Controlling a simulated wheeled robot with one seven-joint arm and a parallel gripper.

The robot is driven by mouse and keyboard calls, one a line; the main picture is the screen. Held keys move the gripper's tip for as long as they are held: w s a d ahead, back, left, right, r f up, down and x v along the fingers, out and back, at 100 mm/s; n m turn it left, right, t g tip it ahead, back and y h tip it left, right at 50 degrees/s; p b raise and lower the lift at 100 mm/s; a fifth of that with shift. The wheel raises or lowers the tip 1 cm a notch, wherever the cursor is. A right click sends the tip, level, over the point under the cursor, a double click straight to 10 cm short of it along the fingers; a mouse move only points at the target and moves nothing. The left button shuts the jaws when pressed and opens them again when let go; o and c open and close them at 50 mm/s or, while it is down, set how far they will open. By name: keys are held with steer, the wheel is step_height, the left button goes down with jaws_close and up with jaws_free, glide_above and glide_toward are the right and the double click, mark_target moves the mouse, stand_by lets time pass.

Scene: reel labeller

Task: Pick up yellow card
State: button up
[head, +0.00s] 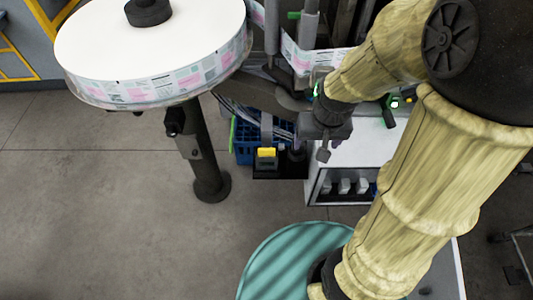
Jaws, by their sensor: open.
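A small yellow card (266,153) shows low down near the middle of the head view. It sits upright in a dark grey holder above a black tray or shelf (278,172). My gripper (322,153) is to the right of the card and apart from it, pointing down. Its jaws are small in this view, open, with nothing visible between them. My arm comes in from the right and hides part of the machine and the white cabinet.
A large white label reel (150,45) on a dark post (200,150) stands at the left. A blue crate (243,140) is behind the card. Grey floor (120,210) is clear at the lower left.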

steer(key=w+a+r+g+p, duration=0.1)
steer(key=w+a+p, duration=0.1)
steer(key=w+a, duration=0.25)
steer(key=g+p, duration=0.1)
steer(key=p, duration=0.1)
glide_above(266, 149)
steer(key=f, duration=0.1)
steer(key=shift+s+d, duration=0.15)
steer(key=shift+d, duration=0.15)
step_height(266, 149, down, 12)
steer(key=p, duration=0.3)
steer(key=shift+f, duration=0.15)
steer(key=shift+a+f+p, duration=0.1)
steer(key=shift+f+p, duration=0.65)
steer(key=shift+f, duration=0.05)
steer(key=shift+w+a+f+p, duration=0.1)
steer(key=shift+f+p, duration=0.2)
steer(key=shift+f, duration=0.6)
steer(key=shift+w+a+f+p, duration=0.1)
steer(key=shift+f+p, duration=0.2)
steer(key=shift+f, duration=0.6)
